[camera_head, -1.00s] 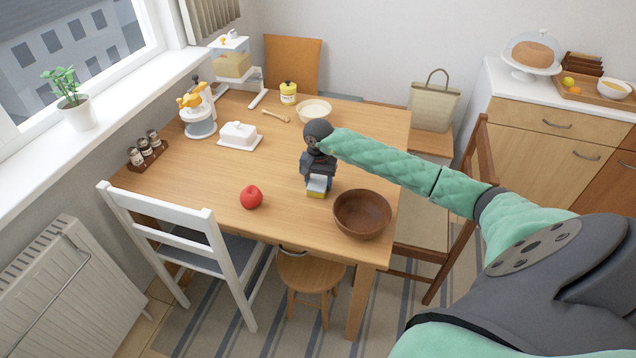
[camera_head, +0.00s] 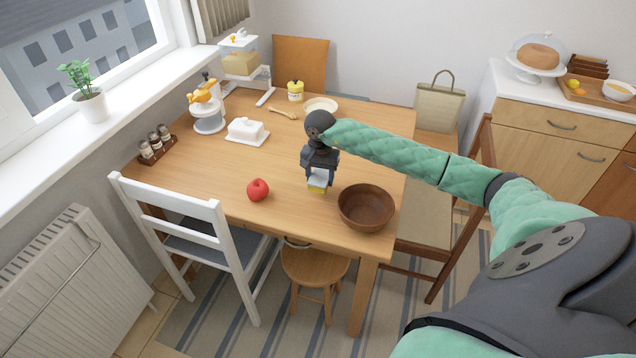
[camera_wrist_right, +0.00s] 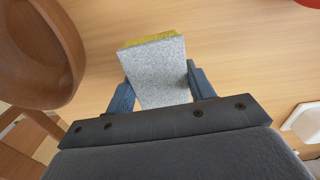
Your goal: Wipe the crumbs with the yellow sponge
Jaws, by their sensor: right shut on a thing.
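The yellow sponge (camera_head: 318,186) has a pale grey scouring side and is held low at the table top, between the red apple and the brown bowl. My right gripper (camera_head: 318,174) is shut on it. In the right wrist view, the sponge (camera_wrist_right: 158,72) sits between the two blue-grey fingers, its grey side toward the camera and its yellow edge away. I cannot tell whether it touches the wood. No crumbs can be made out in either view. My left gripper is not in view.
A brown wooden bowl (camera_head: 366,207) stands just right of the sponge, and a red apple (camera_head: 258,190) lies to its left. A white butter dish (camera_head: 247,131), a spice rack (camera_head: 157,145) and a pale bowl (camera_head: 320,105) stand farther back. The table's middle (camera_head: 215,165) is bare.

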